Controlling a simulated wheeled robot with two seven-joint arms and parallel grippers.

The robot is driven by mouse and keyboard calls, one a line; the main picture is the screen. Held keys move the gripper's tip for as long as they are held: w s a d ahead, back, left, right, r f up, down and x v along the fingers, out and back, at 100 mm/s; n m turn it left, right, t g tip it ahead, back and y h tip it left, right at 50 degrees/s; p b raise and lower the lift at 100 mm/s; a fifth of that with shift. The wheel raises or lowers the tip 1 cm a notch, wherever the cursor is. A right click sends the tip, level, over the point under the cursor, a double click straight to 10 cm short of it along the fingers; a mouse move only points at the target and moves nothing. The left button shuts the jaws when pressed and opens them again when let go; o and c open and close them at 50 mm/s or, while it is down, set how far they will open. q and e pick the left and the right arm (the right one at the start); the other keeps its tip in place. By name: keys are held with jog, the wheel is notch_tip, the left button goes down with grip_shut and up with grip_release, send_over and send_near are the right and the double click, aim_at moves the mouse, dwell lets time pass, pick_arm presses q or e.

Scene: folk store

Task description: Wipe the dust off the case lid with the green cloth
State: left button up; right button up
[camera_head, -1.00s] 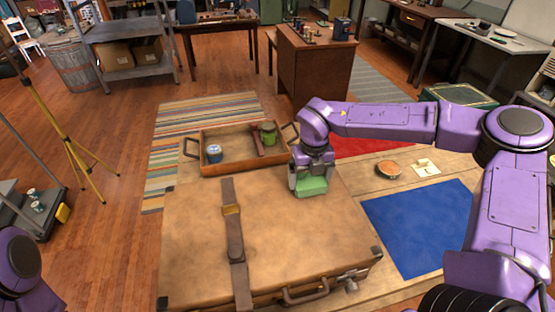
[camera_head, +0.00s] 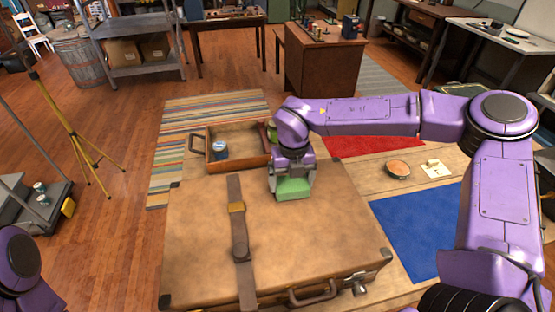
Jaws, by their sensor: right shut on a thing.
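The tan case (camera_head: 310,240) lies flat and closed on the table, with a brown strap (camera_head: 238,220) across its lid. Brownish dusty patches show on the lid. My right gripper (camera_head: 292,187) is shut on the green cloth (camera_head: 293,189), at the lid's far side, right of the strap. The cloth appears to touch the lid; the gripper hides part of it. My left gripper is out of view; only a purple part of my left arm shows at the lower left.
Behind the case is a wooden tray (camera_head: 236,164) with a blue-and-white tin (camera_head: 220,149) and a green item partly hidden by my right arm. On the right lie a blue cloth (camera_head: 415,225), a round dish (camera_head: 397,169), a pale card (camera_head: 436,169) and a red mat (camera_head: 370,146).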

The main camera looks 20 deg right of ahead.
jog(key=shift+w+a+f, duration=0.1)
jog(key=shift+w+a, duration=0.1)
jog(key=shift+a, duration=0.95)
jog(key=r, duration=0.1)
jog(key=r+p, duration=0.2)
jog(key=r, duration=0.1)
jog(key=shift+w+a, duration=0.1)
jog(key=shift+a, duration=0.15)
jog(key=shift+d+r+p, duration=0.1)
jog(key=shift+r+p, duration=0.65)
notch_tip(320, 180, up, 2)
jog(key=shift+r+p, duration=0.1)
jog(key=shift+p, duration=0.85)
jog(key=shift+r, duration=0.35)
